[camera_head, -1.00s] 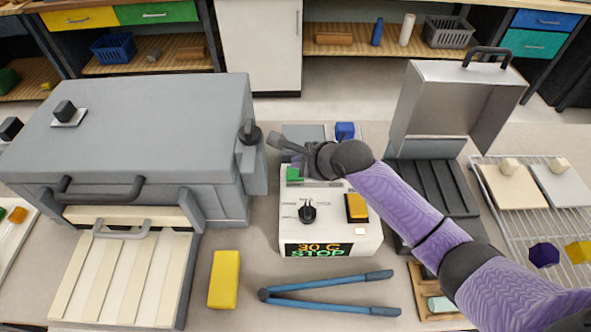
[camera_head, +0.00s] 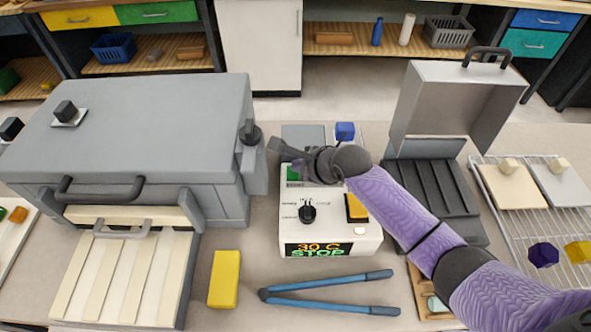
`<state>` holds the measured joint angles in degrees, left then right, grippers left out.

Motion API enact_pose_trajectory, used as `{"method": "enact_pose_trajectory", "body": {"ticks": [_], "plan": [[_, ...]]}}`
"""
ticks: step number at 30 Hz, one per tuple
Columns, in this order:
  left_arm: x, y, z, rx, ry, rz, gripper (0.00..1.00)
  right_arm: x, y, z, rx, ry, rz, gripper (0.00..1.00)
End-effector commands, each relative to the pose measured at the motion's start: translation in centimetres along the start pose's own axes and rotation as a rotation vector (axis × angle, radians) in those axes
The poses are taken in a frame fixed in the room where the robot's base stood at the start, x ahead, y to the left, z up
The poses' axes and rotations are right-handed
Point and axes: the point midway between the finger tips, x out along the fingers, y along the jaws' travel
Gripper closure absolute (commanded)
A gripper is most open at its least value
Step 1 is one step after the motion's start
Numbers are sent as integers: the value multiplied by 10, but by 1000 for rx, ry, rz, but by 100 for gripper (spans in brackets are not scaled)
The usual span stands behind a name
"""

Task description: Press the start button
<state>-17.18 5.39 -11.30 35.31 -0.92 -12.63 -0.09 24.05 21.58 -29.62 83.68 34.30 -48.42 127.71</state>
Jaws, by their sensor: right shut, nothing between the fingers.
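The white control box (camera_head: 296,232) stands in the middle of the table. The box also has a black knob (camera_head: 307,213), an orange-yellow switch (camera_head: 357,207) and a small white button (camera_head: 360,231). Its display (camera_head: 318,249) reads "30 C" and "STOP". My right gripper (camera_head: 274,146) is shut and empty, over the back left of the box, its fingers pointing left. I cannot tell whether it touches the green button. My left gripper is out of view.
A large grey oven-like box (camera_head: 130,120) stands close on the left, with a slatted tray (camera_head: 128,280) before it. Blue tongs (camera_head: 330,284) and a yellow block (camera_head: 224,279) lie in front. An open grey press (camera_head: 455,105) and a wire rack (camera_head: 510,215) are at right.

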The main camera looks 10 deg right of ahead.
Motion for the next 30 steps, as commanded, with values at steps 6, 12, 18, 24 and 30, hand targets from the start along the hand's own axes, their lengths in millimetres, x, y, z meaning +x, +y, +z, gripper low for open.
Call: {"method": "enact_pose_trajectory", "body": {"ticks": [6, 12, 18, 24, 30], "plan": [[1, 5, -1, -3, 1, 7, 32, 2, 2, -2, 0, 0, 0, 100], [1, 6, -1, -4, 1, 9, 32, 4, 3, -3, 1, 0, 1, 100], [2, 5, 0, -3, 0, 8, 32, 5, 4, -3, 1, 0, 1, 100], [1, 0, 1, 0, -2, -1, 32, 4, 4, -3, 1, 1, 1, 100], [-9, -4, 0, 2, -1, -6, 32, -1, 0, 1, 0, 0, 1, 100]]}}
